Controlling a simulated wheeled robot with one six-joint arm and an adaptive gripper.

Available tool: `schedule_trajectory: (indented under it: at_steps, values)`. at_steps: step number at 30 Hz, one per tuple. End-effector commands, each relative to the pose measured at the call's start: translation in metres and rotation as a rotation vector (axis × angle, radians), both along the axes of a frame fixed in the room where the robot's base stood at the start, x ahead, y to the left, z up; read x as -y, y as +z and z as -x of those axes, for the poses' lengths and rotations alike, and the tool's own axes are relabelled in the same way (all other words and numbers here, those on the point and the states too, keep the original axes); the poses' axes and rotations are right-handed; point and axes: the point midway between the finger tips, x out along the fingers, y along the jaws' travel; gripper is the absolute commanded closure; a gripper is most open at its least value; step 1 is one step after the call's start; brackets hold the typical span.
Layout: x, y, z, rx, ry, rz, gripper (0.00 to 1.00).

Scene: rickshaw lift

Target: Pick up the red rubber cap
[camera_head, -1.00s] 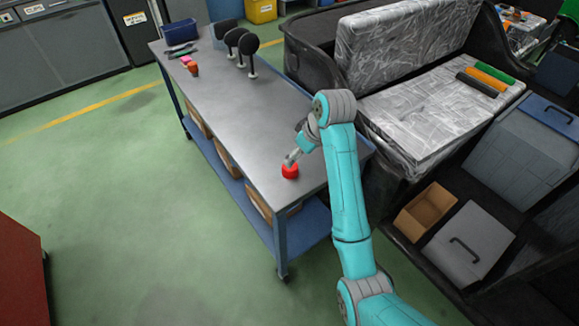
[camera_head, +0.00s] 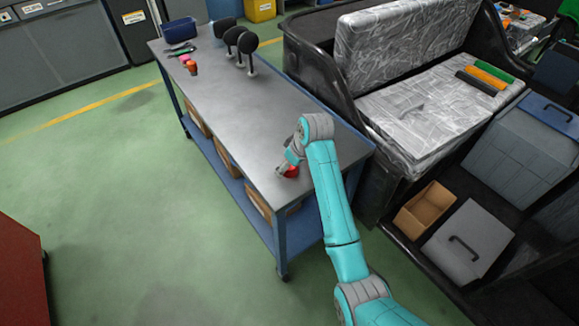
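The red rubber cap (camera_head: 291,172) sits on the near end of the grey metal worktable (camera_head: 235,125). It is partly hidden behind my gripper. My gripper (camera_head: 283,168) is down at the cap, at its left side and over part of it. The fingers are small and partly covered by the wrist, so I cannot tell whether they are open or shut on the cap. The cap appears to be at table height.
Black round mirrors (camera_head: 247,46), a small orange-red item (camera_head: 192,68) and a blue bin (camera_head: 180,30) stand at the table's far end. A rickshaw with a plastic-wrapped seat (camera_head: 430,110) stands close on the right. The table's middle is clear.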

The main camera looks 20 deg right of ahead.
Motion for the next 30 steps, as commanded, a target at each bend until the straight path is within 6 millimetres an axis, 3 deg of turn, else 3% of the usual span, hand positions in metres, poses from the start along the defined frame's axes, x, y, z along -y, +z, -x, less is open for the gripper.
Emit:
schedule_trajectory:
  at_steps: [6, 12, 13, 23, 30]
  values:
    - [0.0, -0.001, 0.0, 0.0, 0.0, 0.0, 0.17]
    - [0.0, 0.0, 0.0, 0.0, 0.0, 0.0, 0.67]
    - [0.0, 0.0, 0.0, 0.0, 0.0, 0.0, 0.7]
    - [0.0, 0.0, 0.0, 0.0, 0.001, 0.0, 0.71]
    - [0.0, 0.028, -0.001, 0.004, 0.001, 0.001, 0.71]
